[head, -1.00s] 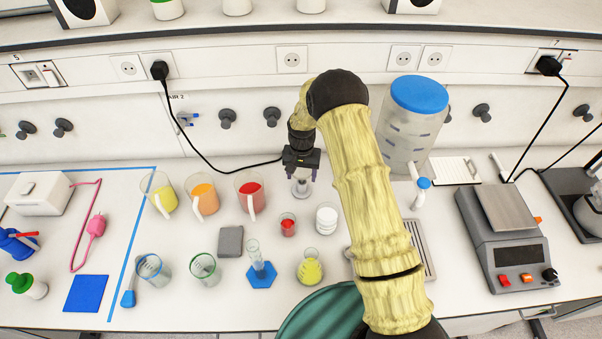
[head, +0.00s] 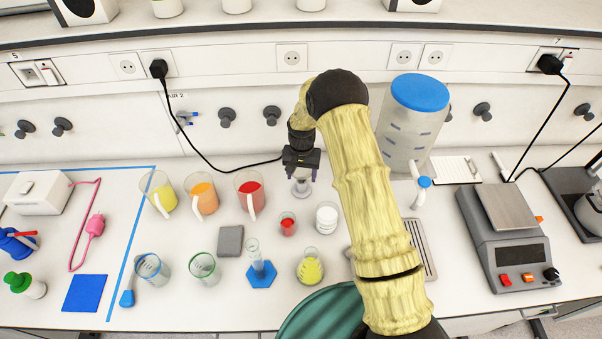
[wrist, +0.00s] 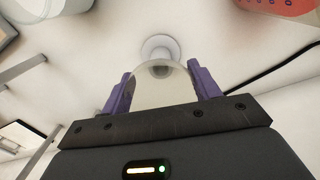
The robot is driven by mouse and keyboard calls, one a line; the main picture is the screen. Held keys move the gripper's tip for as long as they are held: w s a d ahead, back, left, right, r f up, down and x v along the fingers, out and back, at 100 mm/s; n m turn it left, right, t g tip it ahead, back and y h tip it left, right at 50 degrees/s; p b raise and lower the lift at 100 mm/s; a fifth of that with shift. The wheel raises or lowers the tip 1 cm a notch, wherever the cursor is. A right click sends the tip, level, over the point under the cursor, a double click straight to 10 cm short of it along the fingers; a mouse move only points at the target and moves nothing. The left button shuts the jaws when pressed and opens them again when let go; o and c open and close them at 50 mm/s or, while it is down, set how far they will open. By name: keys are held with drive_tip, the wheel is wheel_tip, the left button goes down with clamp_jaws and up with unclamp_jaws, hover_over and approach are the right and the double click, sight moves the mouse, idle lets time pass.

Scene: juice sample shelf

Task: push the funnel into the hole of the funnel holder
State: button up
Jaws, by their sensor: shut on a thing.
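My gripper (head: 301,172) hangs over the bench with its purple fingers pointing down. In the wrist view my gripper (wrist: 164,84) is shut on the pale translucent funnel (wrist: 162,91), with one finger on each side of its wide body. The white round funnel holder (wrist: 160,44) shows just beyond the funnel, in line with it. In the head view a small whitish shape, the holder (head: 301,189), stands on the bench directly below the gripper. The funnel's narrow end overlaps the holder in the picture. I cannot tell how deep it sits in the hole.
A beaker of red liquid (head: 250,190) stands to the left, and a white-filled beaker (head: 326,218) and small red beaker (head: 288,224) stand in front. A large blue-lidded container (head: 412,125) is to the right. A black cable (head: 210,158) runs behind the gripper.

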drive_tip(key=shift+f+b, duration=0.4)
drive_tip(key=shift+f, duration=0.2)
drive_tip(key=o, duration=1)
drive_tip(key=shift+o, duration=0.2)
drive_tip(key=shift+r, duration=0.2)
wheel_tip(320, 180, up, 17)
drive_tip(key=b, duration=0.5)
drive_tip(key=shift+w, duration=0.2)
drive_tip(key=s+d+n+t, duration=0.1)
drive_tip(key=s+d, duration=0.5)
drive_tip(key=s, duration=0.7)
drive_tip(key=s+d+n+t, duration=0.1)
drive_tip(key=s+d, duration=0.5)
drive_tip(key=s, duration=0.7)
drive_tip(key=shift+r+t, duration=0.35)
drive_tip(key=shift+t, duration=0.05)
